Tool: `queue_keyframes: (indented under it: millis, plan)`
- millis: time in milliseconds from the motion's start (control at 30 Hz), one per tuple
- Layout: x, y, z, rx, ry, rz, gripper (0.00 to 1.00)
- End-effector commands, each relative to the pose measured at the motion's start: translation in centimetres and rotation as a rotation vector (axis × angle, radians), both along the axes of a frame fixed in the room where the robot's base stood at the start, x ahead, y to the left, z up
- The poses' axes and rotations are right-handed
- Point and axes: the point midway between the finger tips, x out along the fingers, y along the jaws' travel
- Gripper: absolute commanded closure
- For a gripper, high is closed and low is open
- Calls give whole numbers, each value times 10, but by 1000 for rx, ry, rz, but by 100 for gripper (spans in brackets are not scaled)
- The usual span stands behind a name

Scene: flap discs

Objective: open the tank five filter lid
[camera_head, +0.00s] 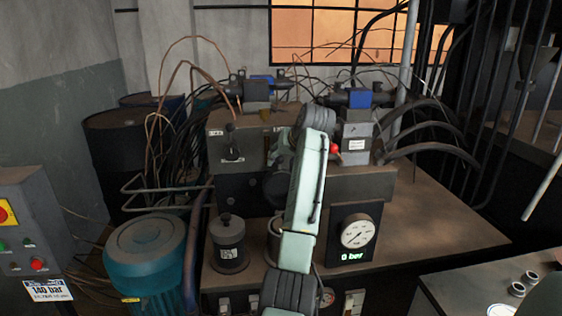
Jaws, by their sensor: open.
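A dark filter pot (229,252) stands on the front left of the tank top. Its lid (227,224) is on, with a small knob and a pale label below it. A second round pot (273,228) stands to its right, mostly hidden behind my arm; I cannot read which one is tank five. My gripper (277,190) is a dark shape beside my pale green arm, above the second pot. It is open, its fingers mostly hidden. I see nothing held, and contact with the pot cannot be told.
A pressure gauge (358,233) with a green display stands right of my arm. A valve block (238,135) with hoses is behind. A teal motor (146,250) and a control box (33,215) are at left. The tank top (440,215) is clear at right.

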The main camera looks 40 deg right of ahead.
Motion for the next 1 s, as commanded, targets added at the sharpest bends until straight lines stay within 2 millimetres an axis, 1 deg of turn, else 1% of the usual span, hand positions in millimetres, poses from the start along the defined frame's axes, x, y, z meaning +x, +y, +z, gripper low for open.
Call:
queue_keyframes:
  millis: [33,200,300,433,600,1000]
  plan:
    - [-8,1,9,-3,-4,-2,54]
    - [-34,9,34,-1,-3,-2,54]
    - [-47,13,48,-3,-4,-1,54]
    - [-60,17,60,-2,-3,-1,54]
    - [-68,19,67,0,-1,-1,54]
    - [-68,19,68,-1,-1,0,54]
